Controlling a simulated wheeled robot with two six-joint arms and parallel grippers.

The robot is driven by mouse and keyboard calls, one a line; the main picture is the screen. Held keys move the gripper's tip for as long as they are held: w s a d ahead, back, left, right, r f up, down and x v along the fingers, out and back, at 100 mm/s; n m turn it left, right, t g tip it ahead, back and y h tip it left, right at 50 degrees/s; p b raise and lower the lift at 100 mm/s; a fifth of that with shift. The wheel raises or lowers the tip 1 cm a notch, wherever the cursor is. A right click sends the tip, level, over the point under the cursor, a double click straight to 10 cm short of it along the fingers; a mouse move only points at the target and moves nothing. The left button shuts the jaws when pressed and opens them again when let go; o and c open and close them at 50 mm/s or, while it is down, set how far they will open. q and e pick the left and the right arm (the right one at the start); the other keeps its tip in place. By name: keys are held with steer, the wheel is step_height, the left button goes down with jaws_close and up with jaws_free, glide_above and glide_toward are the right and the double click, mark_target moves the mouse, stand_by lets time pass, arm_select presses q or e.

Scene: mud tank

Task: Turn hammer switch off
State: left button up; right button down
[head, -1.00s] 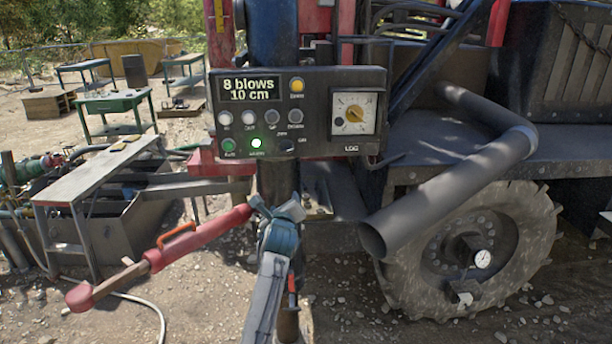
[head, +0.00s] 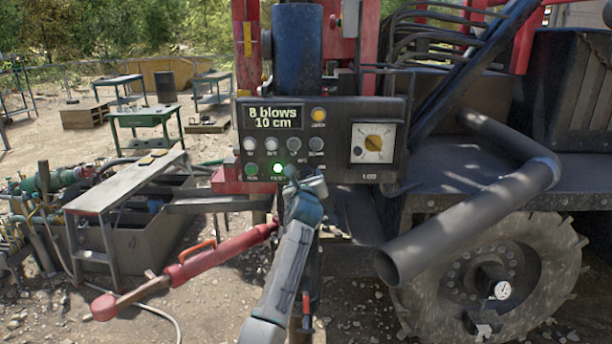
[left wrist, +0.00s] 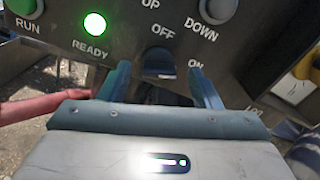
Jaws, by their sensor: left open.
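The hammer switch (left wrist: 158,64) is a dark knob low on the control panel, with OFF printed above it and ON to its lower right. I cannot tell which way it points. My left gripper (left wrist: 160,75) is open, its two blue fingers on either side just below the knob; contact is not clear. In the head view, my left gripper (head: 305,182) is at the lower edge of the control panel (head: 350,108) and hides the switch. The panel display (head: 274,117) reads 8 blows, 10 cm. The READY lamp (left wrist: 95,23) glows green. My right gripper is not seen.
A red bar with an orange handle (head: 190,268) lies below and left of my gripper. A thick grey pipe (head: 450,235) juts out at right, above a large wheel (head: 505,270). A metal bench (head: 125,185) stands at left.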

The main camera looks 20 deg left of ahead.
arm_select(q)
steer(key=shift+w+a, duration=0.2)
steer(key=shift+w, duration=0.3)
steer(key=c, duration=1)
